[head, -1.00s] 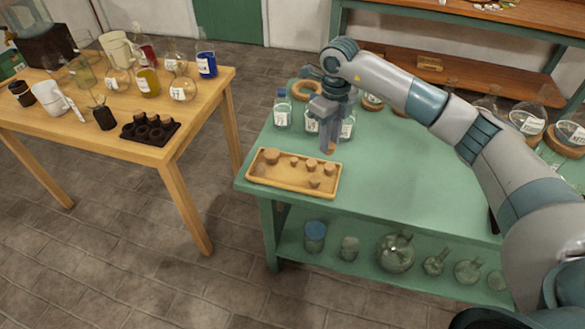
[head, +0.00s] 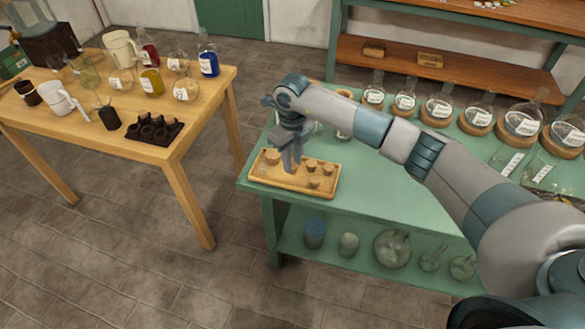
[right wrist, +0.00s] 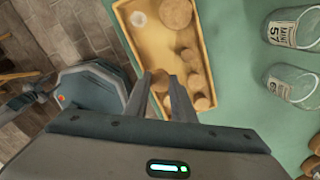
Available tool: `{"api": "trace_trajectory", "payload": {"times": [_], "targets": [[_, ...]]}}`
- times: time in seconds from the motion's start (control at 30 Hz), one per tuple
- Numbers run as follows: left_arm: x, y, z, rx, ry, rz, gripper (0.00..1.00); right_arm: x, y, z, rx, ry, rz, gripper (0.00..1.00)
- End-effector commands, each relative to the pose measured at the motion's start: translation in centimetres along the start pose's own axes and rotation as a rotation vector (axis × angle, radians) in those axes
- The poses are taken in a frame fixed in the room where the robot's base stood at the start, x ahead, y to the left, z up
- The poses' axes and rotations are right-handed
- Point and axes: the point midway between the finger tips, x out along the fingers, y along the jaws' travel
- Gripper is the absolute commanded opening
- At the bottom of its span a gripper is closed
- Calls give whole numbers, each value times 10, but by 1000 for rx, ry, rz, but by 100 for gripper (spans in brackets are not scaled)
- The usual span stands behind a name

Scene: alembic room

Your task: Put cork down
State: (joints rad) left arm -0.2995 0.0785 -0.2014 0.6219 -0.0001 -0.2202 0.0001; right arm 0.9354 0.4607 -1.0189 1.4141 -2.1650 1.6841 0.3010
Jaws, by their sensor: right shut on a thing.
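My right gripper (head: 290,168) is over the left-middle part of the wooden tray (head: 262,182), pointing down. In the right wrist view its fingers (right wrist: 169,82) are shut on a small brown cork (right wrist: 159,79), just above or at the tray floor; I cannot tell whether it touches. The tray also shows in the right wrist view (right wrist: 216,78). Several other corks are in it, among them a large one (right wrist: 175,12) and a row of smaller ones, such as this cork (right wrist: 187,55) beside the fingers.
The tray lies on the green table (head: 370,188) near its left front corner. Glass bottles (right wrist: 291,28) stand close by, and labelled flasks (head: 441,107) on cork rings line the back. A wooden table (head: 205,95) with vessels is to the left, across a floor gap.

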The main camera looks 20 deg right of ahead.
Motion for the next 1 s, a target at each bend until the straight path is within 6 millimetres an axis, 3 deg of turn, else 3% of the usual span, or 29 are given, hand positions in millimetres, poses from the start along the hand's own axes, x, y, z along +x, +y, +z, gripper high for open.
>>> {"api": "trace_trajectory", "payload": {"times": [0.17,0.43,0.83,0.87,0.9,0.93,1.0], "targets": [[-7,0,0,0,-1,0,49,8,1,0,1,2,2,0],[-20,-1,0,0,-2,-1,49,37,0,0,1,1,1,0],[-15,-2,0,-1,-3,-2,49,43,0,0,0,0,0,0],[-15,-2,0,-1,-3,-2,49,43,0,0,0,0,0,25],[-16,-2,0,-1,-3,-2,49,42,0,0,0,0,0,34],[-16,-2,0,-1,-3,-2,49,42,0,0,0,0,0,41],[-16,-2,0,-1,-3,-2,49,42,0,0,0,0,0,41]]}}
